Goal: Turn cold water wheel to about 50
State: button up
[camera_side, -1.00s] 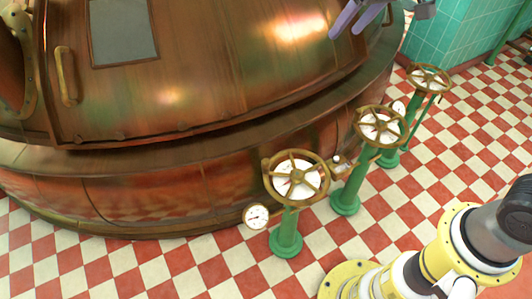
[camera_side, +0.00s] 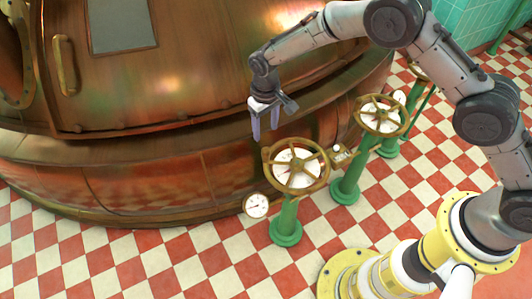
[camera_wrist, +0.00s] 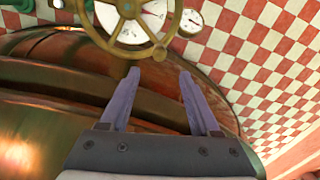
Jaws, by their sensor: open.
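The nearest brass handwheel (camera_side: 297,169) has spokes over a white dial face and stands on a green pedestal (camera_side: 286,225). A second wheel (camera_side: 381,116) stands behind it to the right, and a third (camera_side: 417,72) is partly hidden by my arm. I cannot read which wheel is cold water. My gripper (camera_side: 264,138) is open and empty, its purple fingers pointing down, just above and left of the nearest wheel's rim. In the wrist view, a wheel (camera_wrist: 130,9) lies just ahead of my open fingertips (camera_wrist: 159,74), apparently apart from them.
The large copper kettle (camera_side: 150,185) fills the left and back, close behind my gripper. A small round gauge (camera_side: 256,205) sits beside the nearest pedestal; a gauge also shows in the wrist view (camera_wrist: 187,20). The red and white tiled floor (camera_side: 140,265) is clear in front.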

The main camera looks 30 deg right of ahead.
aim_at(266, 150)
notch_tip(266, 150, down, 13)
dwell(0.4)
jog(key=shift+d, duration=0.1)
grip_shut()
dwell(1.4)
